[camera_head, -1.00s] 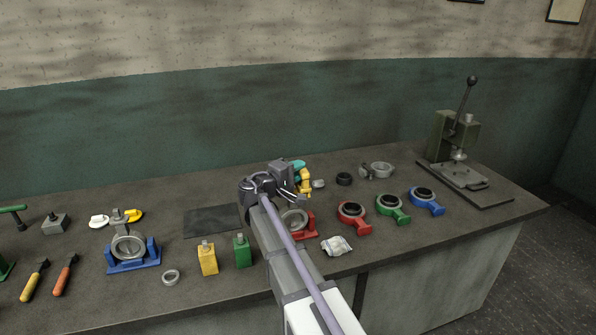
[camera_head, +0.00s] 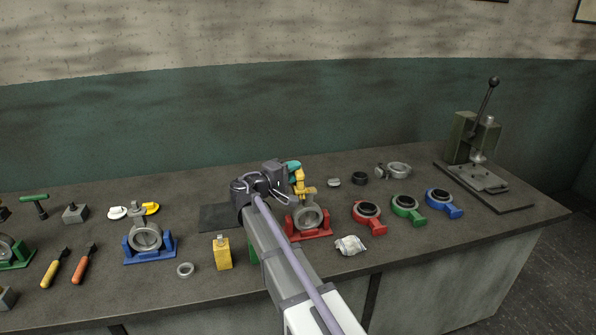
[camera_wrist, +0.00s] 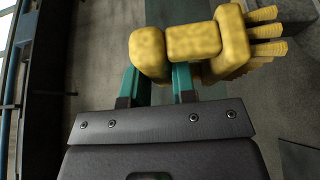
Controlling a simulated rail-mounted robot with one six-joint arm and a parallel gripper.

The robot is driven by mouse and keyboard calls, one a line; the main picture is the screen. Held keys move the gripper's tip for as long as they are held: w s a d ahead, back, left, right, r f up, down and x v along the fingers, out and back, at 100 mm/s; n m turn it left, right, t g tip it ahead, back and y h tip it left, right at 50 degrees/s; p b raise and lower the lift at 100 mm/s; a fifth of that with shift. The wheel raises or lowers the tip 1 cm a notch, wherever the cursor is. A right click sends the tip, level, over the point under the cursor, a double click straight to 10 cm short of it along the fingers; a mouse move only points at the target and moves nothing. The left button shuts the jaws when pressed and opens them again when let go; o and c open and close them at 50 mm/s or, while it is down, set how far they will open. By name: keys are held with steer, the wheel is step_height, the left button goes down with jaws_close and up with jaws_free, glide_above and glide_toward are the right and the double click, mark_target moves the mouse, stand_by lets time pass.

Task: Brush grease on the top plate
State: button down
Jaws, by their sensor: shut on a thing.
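My gripper (camera_head: 294,167), with teal fingers, is shut on a yellow piece (camera_head: 302,187). I cannot tell whether the two touch. The casting's top is partly hidden by the yellow piece. Another casting (camera_head: 146,236) stands in a blue stand (camera_head: 150,253), with a small grey piece on top.
A dark mat (camera_head: 215,218) and a yellow block (camera_head: 222,254) are left of my arm. Red (camera_head: 368,216), green (camera_head: 406,208) and blue (camera_head: 443,202) ring holders are at the right, before a lever press (camera_head: 476,150). A crumpled pale cloth (camera_head: 350,245) lies near the front edge.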

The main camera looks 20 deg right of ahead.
steer(key=shift+s+d, duration=0.1)
steer(key=shift+d, duration=0.2)
steer(key=d, duration=0.6)
steer(key=shift+s, duration=0.3)
step_height(320, 180, up, 6)
steer(key=p, duration=0.6)
step_height(320, 180, up, 3)
steer(key=p, duration=0.3)
steer(key=shift+a, duration=0.1)
stand_by(0.3)
